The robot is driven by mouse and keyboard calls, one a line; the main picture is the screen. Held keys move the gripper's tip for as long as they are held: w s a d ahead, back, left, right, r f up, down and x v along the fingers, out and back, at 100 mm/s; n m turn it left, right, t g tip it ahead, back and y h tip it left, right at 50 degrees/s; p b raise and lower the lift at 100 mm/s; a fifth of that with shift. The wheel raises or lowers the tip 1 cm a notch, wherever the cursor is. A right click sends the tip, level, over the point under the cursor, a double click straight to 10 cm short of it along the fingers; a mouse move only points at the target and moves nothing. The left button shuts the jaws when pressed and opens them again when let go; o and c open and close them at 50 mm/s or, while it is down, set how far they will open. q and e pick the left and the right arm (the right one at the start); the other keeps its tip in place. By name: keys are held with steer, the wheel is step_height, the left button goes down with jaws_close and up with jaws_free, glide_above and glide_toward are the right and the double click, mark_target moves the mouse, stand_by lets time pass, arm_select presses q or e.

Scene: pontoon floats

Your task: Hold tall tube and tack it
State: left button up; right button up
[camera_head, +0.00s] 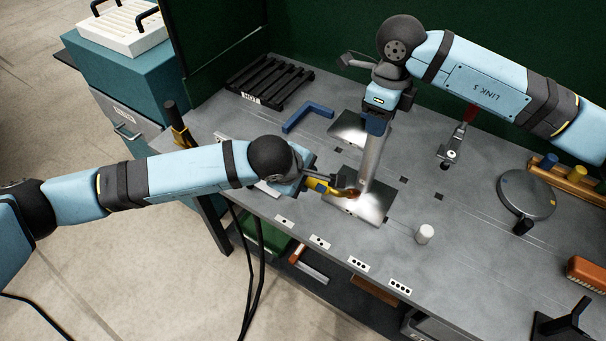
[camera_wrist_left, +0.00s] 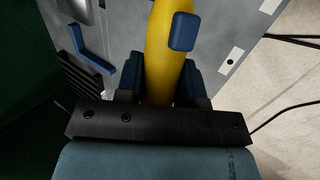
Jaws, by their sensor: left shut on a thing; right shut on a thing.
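The tall grey tube (camera_head: 371,155) stands roughly upright, its lower end at the shiny metal plate (camera_head: 372,207) on the bench. My right gripper (camera_head: 376,124) is shut on the tube's upper part from above. My left gripper (camera_head: 306,180) is shut on a yellow torch (camera_head: 321,187), whose nose is close to the tube's base. A bright glow shows there; I cannot tell whether the nose touches. In the left wrist view the torch's yellow body (camera_wrist_left: 163,65) with its blue trigger (camera_wrist_left: 184,32) runs between the blue fingers.
A second plate (camera_head: 346,128) and a blue angle (camera_head: 307,117) lie behind. A black rack (camera_head: 262,84) is at the back left. A clamp (camera_head: 453,146) with a red handle, a white cylinder (camera_head: 425,234) and a round grey disc (camera_head: 526,194) stand to the right.

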arm_select(q)
steer(key=shift+w+d+f, duration=0.2)
steer(key=shift+w+f, duration=0.05)
steer(key=shift+w, duration=0.1)
stand_by(1.9)
steer(key=shift+s+r, duration=0.15)
steer(key=shift+r, duration=0.05)
stand_by(0.6)
steer(key=s+a+r, duration=0.1)
steer(key=r, duration=0.1)
steer(key=s+a+r, duration=0.1)
steer(key=s+r, duration=0.1)
steer(key=shift+s+a, duration=0.15)
stand_by(0.8)
arm_select(e)
steer(key=o, duration=1)
steer(key=shift+r, duration=0.1)
step_height(320, 180, up, 12)
steer(key=shift+f, duration=0.1)
